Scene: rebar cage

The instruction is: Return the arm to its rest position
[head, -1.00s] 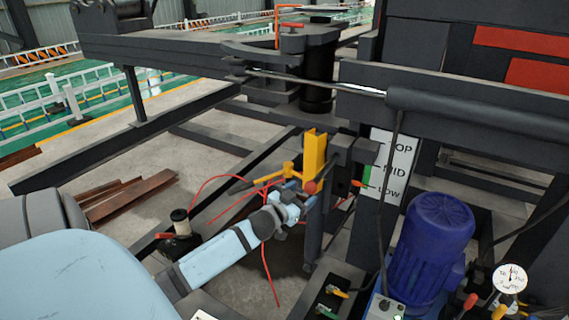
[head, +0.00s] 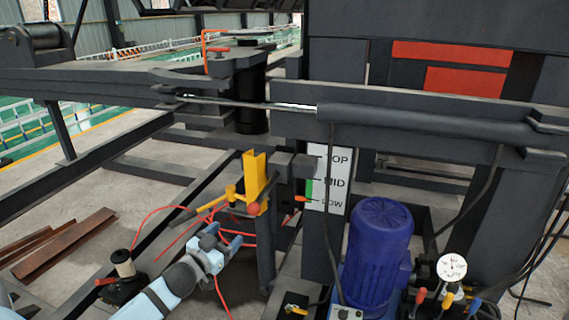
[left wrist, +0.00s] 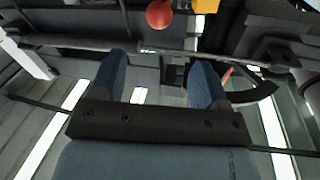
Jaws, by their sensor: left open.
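My left gripper (head: 228,238) is open and empty in the head view, in front of and just below the red ball knob (head: 254,208). The knob sits by the yellow upright bracket (head: 255,172) and yellow-and-black lever parts. In the left wrist view my two blue-grey fingers (left wrist: 160,80) stand apart with nothing between them. The red knob (left wrist: 160,14) shows above them at the top, apart from the fingertips. My left forearm comes in from the lower left. My right gripper is not in view.
A level sign (head: 327,180) marked TOP, MID, LOW stands right of the bracket, with an orange pointer near LOW. A blue motor (head: 376,260), a gauge (head: 452,267) and small levers stand at the right. Red hoses and a small black jack (head: 122,275) lie near my arm.

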